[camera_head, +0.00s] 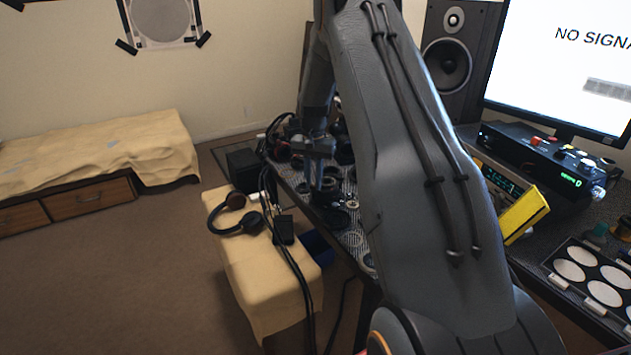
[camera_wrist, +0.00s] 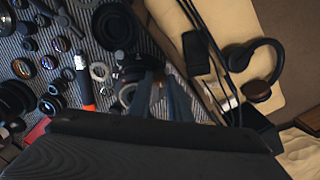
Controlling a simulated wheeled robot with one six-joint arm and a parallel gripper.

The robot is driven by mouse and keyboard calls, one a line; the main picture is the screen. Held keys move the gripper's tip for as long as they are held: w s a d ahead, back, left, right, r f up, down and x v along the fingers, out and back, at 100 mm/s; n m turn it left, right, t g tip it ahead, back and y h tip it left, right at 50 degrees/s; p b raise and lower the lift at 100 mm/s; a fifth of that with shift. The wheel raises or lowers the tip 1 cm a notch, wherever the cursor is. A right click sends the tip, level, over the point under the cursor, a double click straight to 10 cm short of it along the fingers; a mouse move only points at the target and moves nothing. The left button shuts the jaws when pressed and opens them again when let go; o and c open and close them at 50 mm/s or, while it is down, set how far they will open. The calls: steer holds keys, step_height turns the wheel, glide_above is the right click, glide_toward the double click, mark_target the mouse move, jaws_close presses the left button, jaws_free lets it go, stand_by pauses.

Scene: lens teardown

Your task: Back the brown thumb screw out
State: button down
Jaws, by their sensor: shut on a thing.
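Dark round lens parts (camera_wrist: 131,74) lie right beside the fingertips. In the head view the screw is hidden, and a black part (camera_head: 337,214) lies just below the gripper. I cannot tell how far the screw is out.
Several lens rings and barrels crowd the ribbed mat (camera_wrist: 90,60). Headphones (camera_head: 240,214) and cables rest on a cloth-covered stand beside the table. A monitor (camera_head: 565,60) and a speaker (camera_head: 450,60) stand behind my arm.

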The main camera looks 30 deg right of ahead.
mark_target(313, 185)
steer(key=shift+n, duration=0.3)
stand_by(0.4)
steer(key=c, duration=1.6)
jaws_free()
steer(key=shift+r, duration=0.1)
steer(key=shift+r+p, duration=1.7)
steer(key=shift+r, duration=2.25)
